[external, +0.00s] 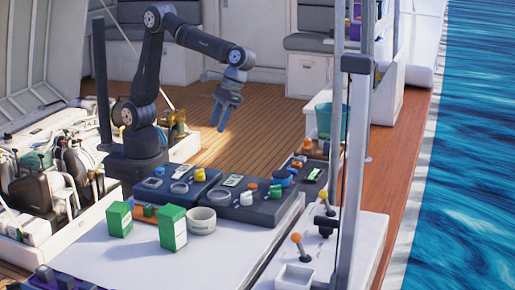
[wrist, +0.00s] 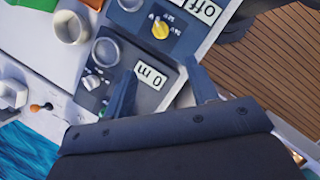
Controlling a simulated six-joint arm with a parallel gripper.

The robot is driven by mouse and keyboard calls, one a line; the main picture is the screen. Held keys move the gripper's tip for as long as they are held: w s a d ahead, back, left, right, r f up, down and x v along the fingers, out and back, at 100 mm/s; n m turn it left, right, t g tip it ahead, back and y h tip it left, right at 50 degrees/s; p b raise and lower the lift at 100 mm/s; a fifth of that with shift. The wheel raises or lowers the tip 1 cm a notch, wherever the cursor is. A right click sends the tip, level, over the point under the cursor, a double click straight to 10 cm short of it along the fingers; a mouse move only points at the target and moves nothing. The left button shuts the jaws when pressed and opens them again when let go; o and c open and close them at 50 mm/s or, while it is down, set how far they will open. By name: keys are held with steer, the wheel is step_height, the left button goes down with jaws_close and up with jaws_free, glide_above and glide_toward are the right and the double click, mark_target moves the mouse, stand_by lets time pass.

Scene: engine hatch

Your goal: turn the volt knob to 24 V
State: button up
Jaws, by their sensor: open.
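A yellow knob (wrist: 160,29) sits on a dark panel beside a display reading "Off" in the wrist view; its scale marks are too small to read. A yellow knob (external: 199,174) also shows on the left panel in the external view. A white knob (wrist: 91,82) sits on the neighbouring panel, beside a display (wrist: 150,75) that seems to read "0 m". I cannot read a volt label on either panel. My gripper (external: 218,127) is open and empty, pointing down, high above and behind the panels. Its two fingers (wrist: 160,75) are spread apart in the wrist view, touching nothing.
Green boxes (external: 172,228) and a pale round cup (external: 202,220) stand on the white table in front of the panels. Orange and blue knobs crowd the panels at right. A grey post (external: 353,150) rises at the right. The air around my gripper is clear.

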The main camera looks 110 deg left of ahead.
mark_target(199, 174)
steer(key=x, duration=1.7)
steer(key=c, duration=1)
